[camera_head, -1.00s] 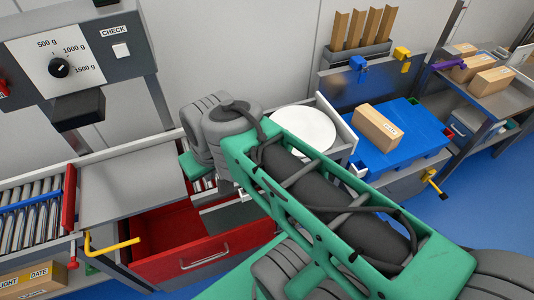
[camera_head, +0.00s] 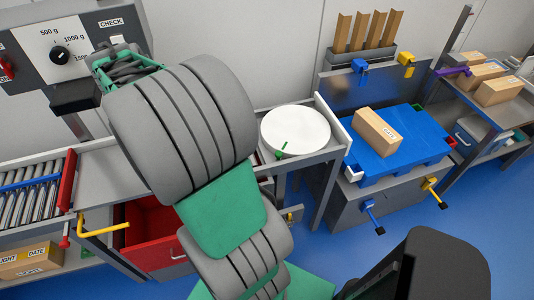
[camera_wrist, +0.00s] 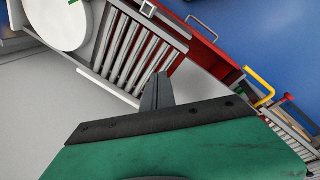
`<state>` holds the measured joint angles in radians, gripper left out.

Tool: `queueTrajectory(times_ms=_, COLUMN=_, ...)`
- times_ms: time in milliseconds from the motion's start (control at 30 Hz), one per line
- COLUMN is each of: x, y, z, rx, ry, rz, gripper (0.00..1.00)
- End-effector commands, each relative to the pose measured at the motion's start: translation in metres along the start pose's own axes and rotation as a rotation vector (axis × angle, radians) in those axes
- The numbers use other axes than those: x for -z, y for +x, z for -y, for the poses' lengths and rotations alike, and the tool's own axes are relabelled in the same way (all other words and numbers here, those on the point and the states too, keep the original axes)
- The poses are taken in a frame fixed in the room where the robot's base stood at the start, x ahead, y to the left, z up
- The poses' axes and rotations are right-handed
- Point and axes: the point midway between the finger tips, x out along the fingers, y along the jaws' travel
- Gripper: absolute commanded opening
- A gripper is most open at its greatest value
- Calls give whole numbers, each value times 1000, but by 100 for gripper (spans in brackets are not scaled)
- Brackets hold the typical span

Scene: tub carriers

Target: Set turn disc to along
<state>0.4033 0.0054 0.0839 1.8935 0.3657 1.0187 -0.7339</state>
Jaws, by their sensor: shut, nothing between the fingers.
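The turn disc (camera_head: 300,128) is a round white plate set in a grey station in the middle of the head view. A small green handle (camera_head: 283,149) sits near its front left edge. The disc is partly cut off at the top left of the wrist view (camera_wrist: 58,22). My gripper (camera_wrist: 157,92) shows its fingers closed together and empty in the wrist view, apart from the disc, over the station's grey surface. In the head view my arm covers much of the left middle, and the fingertips cannot be made out.
A roller track (camera_wrist: 135,48) lies beside the disc. A red drawer (camera_head: 155,240) stands open below. A blue platform (camera_head: 400,150) with a cardboard box (camera_head: 377,132) is to the right. A weighing panel (camera_head: 75,45) stands at the left, close to my arm.

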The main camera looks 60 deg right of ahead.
Motion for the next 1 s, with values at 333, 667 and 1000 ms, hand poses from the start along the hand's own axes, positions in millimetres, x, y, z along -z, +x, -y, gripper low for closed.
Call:
queueTrajectory(times_ms=333, x=-109, y=185, z=-192, rx=158, ry=-30, rz=367, gripper=0)
queueTrajectory(times_ms=667, x=-152, y=234, z=-205, rx=217, ry=-45, rz=407, gripper=0)
queueTrajectory(times_ms=1000, x=-176, y=291, z=-192, rx=216, ry=-46, rz=405, gripper=0)
